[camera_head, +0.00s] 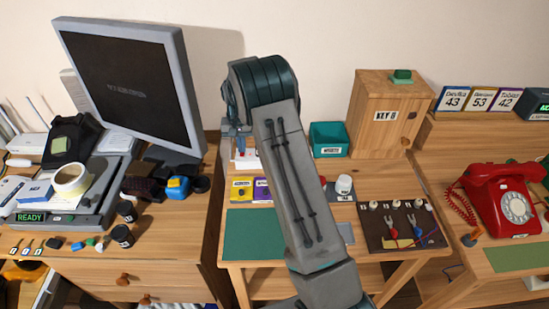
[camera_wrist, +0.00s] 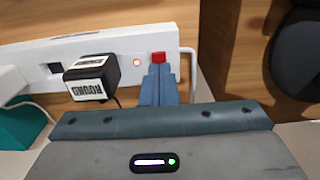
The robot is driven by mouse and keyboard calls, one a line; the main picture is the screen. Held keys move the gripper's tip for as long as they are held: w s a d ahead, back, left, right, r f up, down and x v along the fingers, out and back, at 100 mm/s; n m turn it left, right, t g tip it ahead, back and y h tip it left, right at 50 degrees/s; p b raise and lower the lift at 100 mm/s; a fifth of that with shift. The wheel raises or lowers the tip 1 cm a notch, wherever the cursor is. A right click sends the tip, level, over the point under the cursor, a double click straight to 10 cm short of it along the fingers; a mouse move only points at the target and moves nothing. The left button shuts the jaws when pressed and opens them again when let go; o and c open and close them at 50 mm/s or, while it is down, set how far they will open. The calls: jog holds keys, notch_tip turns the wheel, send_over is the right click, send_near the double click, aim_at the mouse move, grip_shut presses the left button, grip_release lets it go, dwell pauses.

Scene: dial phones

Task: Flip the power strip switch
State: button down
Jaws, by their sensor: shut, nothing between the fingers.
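The white power strip (camera_wrist: 195,30) runs across the upper part of the wrist view. Its small red switch (camera_wrist: 158,57) is near the strip's right end. A round orange spot (camera_wrist: 109,62), seemingly a lit indicator, shows left of the switch. My gripper (camera_wrist: 158,69) is shut and empty. Its blue-grey fingertips are at the lower edge of the red switch in the picture; I cannot tell whether they touch it.
A black plug labelled ROUND (camera_wrist: 92,78) sits in the strip, left of my fingers. A white cord (camera_wrist: 192,60) bends at the strip's right end. A dark rounded object (camera_wrist: 298,55) is at right. The wooden KEY cabinet (camera_head: 388,115) and red phone (camera_head: 500,200) stand right of my arm.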

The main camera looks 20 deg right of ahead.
jog(key=shift+s+f, duration=0.1)
jog(key=shift+r+p, duration=1.95)
jog(key=shift+r, duration=1.55)
